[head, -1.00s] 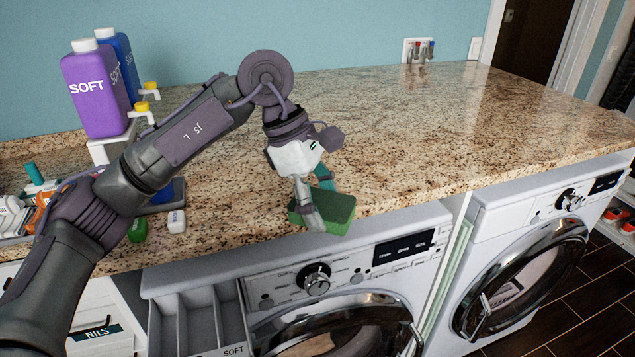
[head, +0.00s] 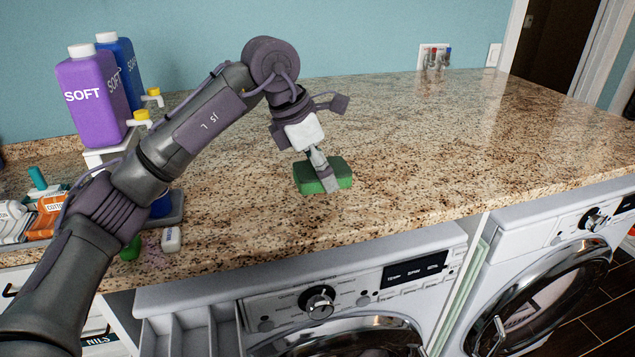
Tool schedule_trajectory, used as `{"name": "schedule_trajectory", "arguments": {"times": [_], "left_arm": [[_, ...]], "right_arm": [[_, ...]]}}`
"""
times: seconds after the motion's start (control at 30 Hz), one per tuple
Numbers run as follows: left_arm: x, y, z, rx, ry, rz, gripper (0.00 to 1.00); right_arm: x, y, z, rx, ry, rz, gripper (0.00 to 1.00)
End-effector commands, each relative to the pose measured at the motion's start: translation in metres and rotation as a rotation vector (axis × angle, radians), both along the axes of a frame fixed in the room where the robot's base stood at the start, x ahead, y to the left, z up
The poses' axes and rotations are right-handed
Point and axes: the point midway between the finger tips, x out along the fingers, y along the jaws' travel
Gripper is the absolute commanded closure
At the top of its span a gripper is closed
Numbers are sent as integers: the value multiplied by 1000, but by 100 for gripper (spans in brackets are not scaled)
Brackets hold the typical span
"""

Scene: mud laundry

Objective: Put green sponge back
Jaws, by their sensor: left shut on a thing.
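The green sponge (head: 341,172) is at the left gripper over the granite counter (head: 450,150), a little in from its front edge. My left gripper (head: 327,182) is shut on the sponge, with a finger across its near side. I cannot tell whether the sponge touches the counter or hangs just above it. My right gripper is not in view.
Purple (head: 92,105) and blue (head: 118,70) SOFT bottles stand on a white stand at the left. A tray of small items (head: 40,228) lies at the far left. A washer (head: 380,280) with an open drawer (head: 195,325) is below. The counter's right side is clear.

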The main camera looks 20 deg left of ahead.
Motion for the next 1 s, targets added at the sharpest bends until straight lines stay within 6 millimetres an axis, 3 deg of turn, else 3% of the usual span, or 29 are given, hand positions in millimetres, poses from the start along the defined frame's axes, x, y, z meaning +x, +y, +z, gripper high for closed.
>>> {"name": "schedule_trajectory", "arguments": {"times": [0.13, 0.47, 0.83, 0.87, 1.0], "left_arm": [[8, 11, -8, 1, 1, 1, 67], [8, 11, -46, 0, 1, -3, 67], [8, 11, -52, 0, -1, -2, 67], [8, 11, -52, 1, -1, -1, 32], [8, 11, -51, 0, -1, -2, 9]], "right_arm": [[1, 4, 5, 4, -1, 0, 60], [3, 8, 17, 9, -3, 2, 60], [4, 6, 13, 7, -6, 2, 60], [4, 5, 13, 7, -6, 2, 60], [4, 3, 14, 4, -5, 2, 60]]}}
